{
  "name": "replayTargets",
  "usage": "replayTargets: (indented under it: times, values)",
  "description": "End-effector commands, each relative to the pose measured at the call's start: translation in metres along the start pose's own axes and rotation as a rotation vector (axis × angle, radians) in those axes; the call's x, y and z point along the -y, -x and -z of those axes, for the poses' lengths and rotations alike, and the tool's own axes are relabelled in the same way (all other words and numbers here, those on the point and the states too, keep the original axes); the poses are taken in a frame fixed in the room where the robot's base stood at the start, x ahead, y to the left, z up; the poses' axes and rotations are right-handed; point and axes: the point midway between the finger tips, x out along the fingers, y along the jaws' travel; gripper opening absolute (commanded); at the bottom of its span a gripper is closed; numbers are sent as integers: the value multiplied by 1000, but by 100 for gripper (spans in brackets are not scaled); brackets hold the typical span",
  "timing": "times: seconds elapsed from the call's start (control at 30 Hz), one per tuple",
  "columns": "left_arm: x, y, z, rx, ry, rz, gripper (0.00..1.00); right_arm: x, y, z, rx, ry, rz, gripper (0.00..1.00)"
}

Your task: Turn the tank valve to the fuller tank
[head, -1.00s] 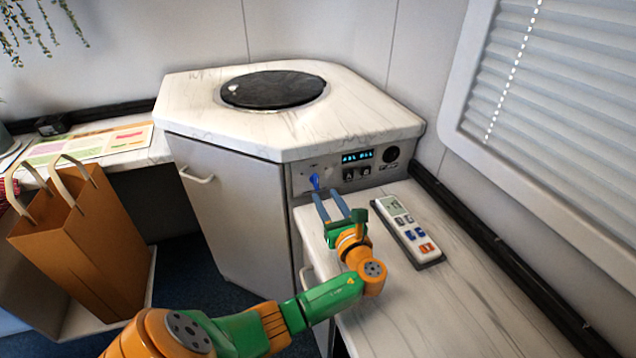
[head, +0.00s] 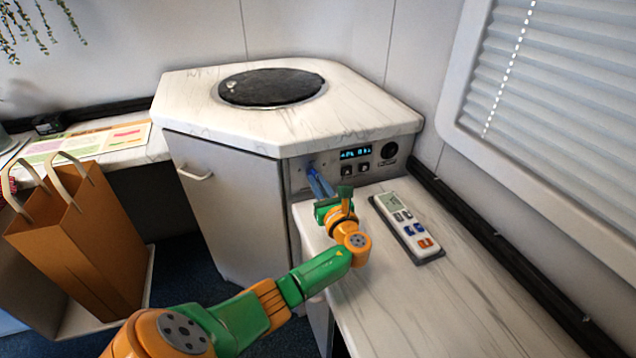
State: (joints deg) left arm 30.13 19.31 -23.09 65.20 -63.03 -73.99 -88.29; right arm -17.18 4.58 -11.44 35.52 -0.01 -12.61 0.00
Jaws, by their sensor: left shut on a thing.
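The control panel (head: 377,163) is set in the side of the corner cabinet, with a lit blue display (head: 356,153) whose figures are too small to read surely. The blue tank valve handle (head: 311,169) is at the panel's left and is mostly hidden by the gripper fingers. My left gripper (head: 316,176) reaches the panel from the front, its blue fingers shut on the valve handle. Which way the handle points cannot be told. My right gripper is not in view.
A grey-white remote (head: 408,226) lies on the marble counter (head: 440,290) right of my left arm. A brown paper bag (head: 80,245) stands at left. A round black lid (head: 270,87) sits on the cabinet top. A window with blinds (head: 560,110) is at right.

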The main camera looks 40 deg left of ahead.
Motion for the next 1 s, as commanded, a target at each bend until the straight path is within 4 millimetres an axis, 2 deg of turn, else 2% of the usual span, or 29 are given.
replayTargets:
  times: [0.37, 1.0]
  values:
    - [-1, 0, 1, -2, 159, 0, 0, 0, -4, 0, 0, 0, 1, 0]
    - [-3, 0, 4, -2, 727, 0, 0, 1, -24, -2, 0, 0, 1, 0]
